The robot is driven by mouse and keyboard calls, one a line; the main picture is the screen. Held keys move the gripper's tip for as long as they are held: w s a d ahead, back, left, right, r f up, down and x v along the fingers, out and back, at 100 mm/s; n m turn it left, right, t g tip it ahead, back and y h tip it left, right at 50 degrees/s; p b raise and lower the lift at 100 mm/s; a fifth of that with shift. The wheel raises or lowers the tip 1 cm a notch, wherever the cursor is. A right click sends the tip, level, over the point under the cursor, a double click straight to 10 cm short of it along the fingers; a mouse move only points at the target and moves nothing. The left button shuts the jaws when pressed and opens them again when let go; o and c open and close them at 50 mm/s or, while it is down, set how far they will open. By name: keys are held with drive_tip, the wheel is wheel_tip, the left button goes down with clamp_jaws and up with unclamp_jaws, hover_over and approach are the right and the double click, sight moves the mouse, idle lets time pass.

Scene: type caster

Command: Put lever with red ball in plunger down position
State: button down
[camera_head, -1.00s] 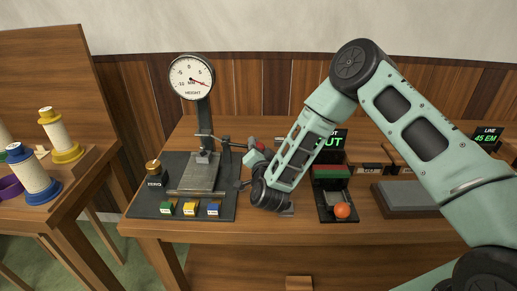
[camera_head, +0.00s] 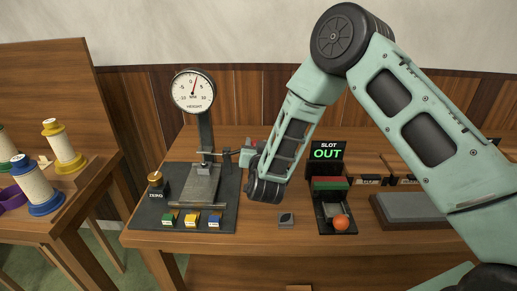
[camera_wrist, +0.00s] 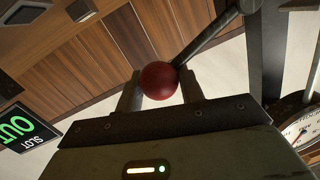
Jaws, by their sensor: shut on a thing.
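The lever's red ball (camera_wrist: 158,82) sits between the two fingers of my gripper (camera_wrist: 161,88) in the wrist view, and the gripper is shut on it. The dark lever rod (camera_wrist: 208,40) runs from the ball up and right to the gauge's post. In the head view my gripper (camera_head: 250,155) is at the right side of the height gauge (camera_head: 205,128), with the ball mostly hidden by my wrist. The dial (camera_head: 194,91) has its red needle near the top. The plunger above the metal block (camera_head: 201,184) is too small to judge.
A black base (camera_head: 150,210) carries a brass zero knob (camera_head: 155,180) and several coloured blocks. Right of it are a small grey piece (camera_head: 286,220), a slot device (camera_head: 332,205) with a green "OUT" sign and orange ball, and a grey stone (camera_head: 405,209). Thread spools stand left.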

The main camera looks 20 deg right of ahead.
drive_tip(key=shift+a+r+n, duration=0.15)
drive_tip(key=shift+a+n, duration=0.1)
drive_tip(key=shift+n, duration=0.15)
drive_tip(key=c, duration=1.1)
unclamp_jaws()
drive_tip(key=shift+a, duration=0.1)
drive_tip(key=shift+o, duration=0.9)
drive_tip(key=shift+r, duration=0.1)
drive_tip(key=b+v, duration=0.4)
drive_tip(key=v, duration=1.3)
drive_tip(key=shift+s, duration=0.25)
drive_tip(key=shift+a+r, duration=0.1)
drive_tip(key=shift+r, duration=0.05)
